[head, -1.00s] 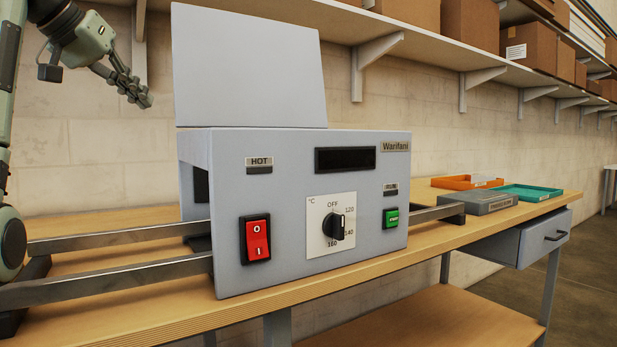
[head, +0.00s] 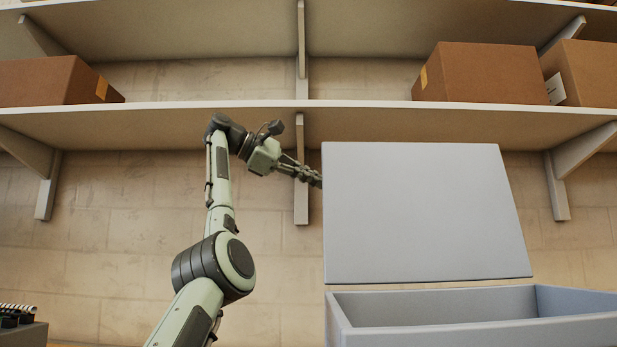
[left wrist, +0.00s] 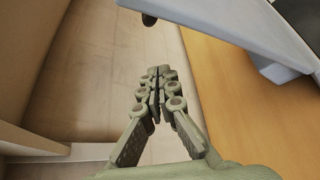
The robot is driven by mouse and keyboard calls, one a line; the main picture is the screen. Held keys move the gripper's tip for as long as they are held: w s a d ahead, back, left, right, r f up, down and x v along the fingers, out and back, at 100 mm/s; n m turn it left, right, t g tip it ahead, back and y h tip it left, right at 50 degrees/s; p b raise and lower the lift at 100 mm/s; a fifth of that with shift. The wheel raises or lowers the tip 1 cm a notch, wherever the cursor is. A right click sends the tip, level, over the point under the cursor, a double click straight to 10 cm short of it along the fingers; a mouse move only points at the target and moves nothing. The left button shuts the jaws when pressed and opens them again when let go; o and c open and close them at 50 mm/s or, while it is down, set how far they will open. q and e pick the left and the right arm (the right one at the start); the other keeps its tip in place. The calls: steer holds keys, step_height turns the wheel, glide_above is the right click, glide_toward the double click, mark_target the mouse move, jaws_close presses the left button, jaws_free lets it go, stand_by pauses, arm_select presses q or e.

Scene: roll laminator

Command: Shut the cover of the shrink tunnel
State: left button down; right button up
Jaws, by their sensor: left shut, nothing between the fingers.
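The grey cover (head: 420,215) of the shrink tunnel stands raised, leaning back slightly, in the head view. The grey tunnel body (head: 440,305) below it is open at the top. My left gripper (head: 316,180) is shut and empty at the cover's left edge, near its upper part; its fingertips look partly hidden behind the cover, and I cannot tell whether they touch it. In the left wrist view the closed fingers (left wrist: 158,80) point toward the grey machine (left wrist: 220,25), with a gap showing. My right gripper is not in view.
A shelf (head: 250,120) on brackets runs along the wall above and behind the machine, with cardboard boxes (head: 475,85) on it. A wooden bench top (left wrist: 225,110) shows beside the machine. A dark object (head: 22,325) sits at the lower left.

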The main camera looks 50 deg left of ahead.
mark_target(336, 172)
arm_select(q)
steer(key=w+d, duration=0.1)
steer(key=d, duration=0.1)
steer(key=w+d+r, duration=0.1)
steer(key=d, duration=0.1)
steer(key=shift+w+r, duration=0.1)
steer(key=shift+w, duration=0.3)
